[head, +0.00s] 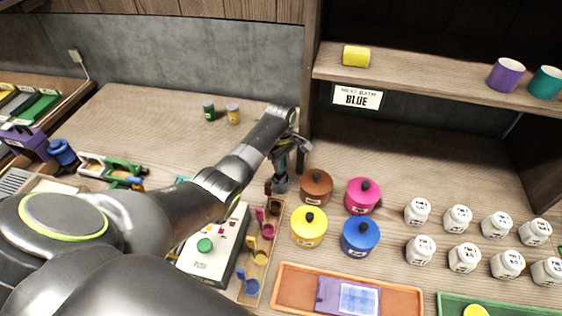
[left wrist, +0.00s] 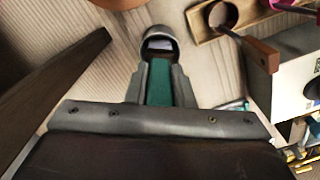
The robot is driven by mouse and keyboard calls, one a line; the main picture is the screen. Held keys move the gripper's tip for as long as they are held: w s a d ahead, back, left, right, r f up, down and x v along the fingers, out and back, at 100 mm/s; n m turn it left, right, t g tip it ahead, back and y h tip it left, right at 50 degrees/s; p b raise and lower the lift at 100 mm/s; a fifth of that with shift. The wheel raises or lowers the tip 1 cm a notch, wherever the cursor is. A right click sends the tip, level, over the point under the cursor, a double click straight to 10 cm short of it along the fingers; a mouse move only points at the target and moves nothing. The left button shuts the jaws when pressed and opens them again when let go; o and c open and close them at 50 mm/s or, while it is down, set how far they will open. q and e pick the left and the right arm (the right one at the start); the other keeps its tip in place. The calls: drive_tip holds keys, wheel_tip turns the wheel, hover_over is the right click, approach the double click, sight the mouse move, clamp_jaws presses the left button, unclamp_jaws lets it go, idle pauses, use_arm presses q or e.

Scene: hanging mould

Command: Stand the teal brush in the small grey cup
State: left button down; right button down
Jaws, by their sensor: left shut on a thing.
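My left gripper (head: 288,148) is near the middle of the head view, beside a dark upright post. It is shut on the teal brush (head: 280,163), which points down. The brush handle (left wrist: 158,85) also shows between the fingers in the left wrist view. The small grey cup (head: 281,184) stands on the wooden bench right under the brush. In the left wrist view the cup's round rim (left wrist: 160,33) is just beyond the fingers, and the brush's far end meets its mouth. I cannot tell how deep the brush reaches inside. My right gripper is not in view.
Brown (head: 316,186), pink (head: 362,195), yellow (head: 309,227) and blue (head: 360,237) lidded pots stand right of the cup. A wooden rack of scoops (head: 272,262) and a box with a green button (head: 213,252) are in front. The post (head: 307,90) rises close behind the gripper.

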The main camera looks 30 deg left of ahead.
use_arm(q)
drive_tip(key=c, duration=1.2)
unclamp_jaws()
drive_tip(key=shift+o, duration=0.2)
wheel_tip(320, 180, up, 11)
drive_tip(key=shift+b, duration=0.75)
wheel_tip(320, 180, up, 6)
drive_tip(key=p, duration=0.4)
drive_tip(key=shift+r, duration=0.25)
drive_tip(key=shift+f, duration=0.1)
